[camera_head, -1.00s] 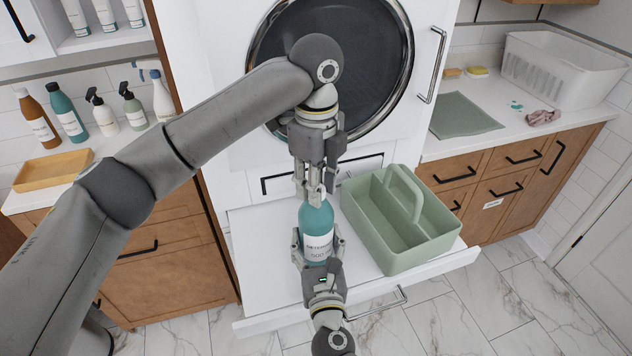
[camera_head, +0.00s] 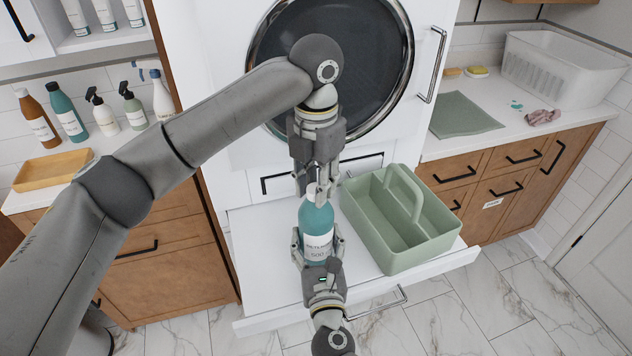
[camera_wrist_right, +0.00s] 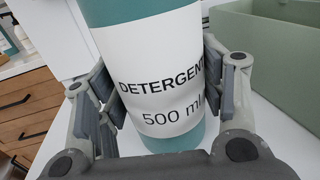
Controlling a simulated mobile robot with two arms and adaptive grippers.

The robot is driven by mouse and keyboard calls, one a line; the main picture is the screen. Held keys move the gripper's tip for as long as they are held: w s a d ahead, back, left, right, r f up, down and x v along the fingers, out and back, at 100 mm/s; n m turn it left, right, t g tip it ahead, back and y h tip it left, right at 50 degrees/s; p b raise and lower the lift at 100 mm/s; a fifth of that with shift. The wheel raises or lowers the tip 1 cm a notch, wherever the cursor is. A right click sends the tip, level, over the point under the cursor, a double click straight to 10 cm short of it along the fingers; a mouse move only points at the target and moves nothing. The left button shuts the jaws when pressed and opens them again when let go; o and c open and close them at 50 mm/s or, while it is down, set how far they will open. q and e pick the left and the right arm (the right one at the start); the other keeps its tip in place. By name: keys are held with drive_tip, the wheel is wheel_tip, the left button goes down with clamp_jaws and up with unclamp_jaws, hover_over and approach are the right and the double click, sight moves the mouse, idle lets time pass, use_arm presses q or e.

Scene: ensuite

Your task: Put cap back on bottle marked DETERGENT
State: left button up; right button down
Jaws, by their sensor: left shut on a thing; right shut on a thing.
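The teal detergent bottle (camera_head: 316,221) stands upright on the white pull-out shelf, its white label facing me. In the right wrist view the label on the bottle (camera_wrist_right: 165,85) reads DETERGENT, 500 ml. My right gripper (camera_head: 318,245) is shut on the bottle's body from the near side, one finger on each side. My left gripper (camera_head: 318,192) points straight down at the bottle's top, its fingers closed around the small cap there. The cap is mostly hidden by the fingers, and I cannot see how it sits on the neck.
A green caddy (camera_head: 365,222) stands on the shelf (camera_head: 262,255) close to the bottle's right. The shelf is clear on the left. The round appliance door (camera_head: 375,60) is behind my left arm. Several other bottles (camera_head: 70,117) and a wooden tray (camera_head: 50,170) are on the left counter.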

use_arm(q)
drive_tip(key=o, duration=0.7)
drive_tip(key=shift+o, duration=0.2)
drive_tip(key=shift+r, duration=0.15)
wheel_tip(320, 180, up, 12)
use_arm(e)
drive_tip(key=shift+c, duration=1.3)
unclamp_jaws()
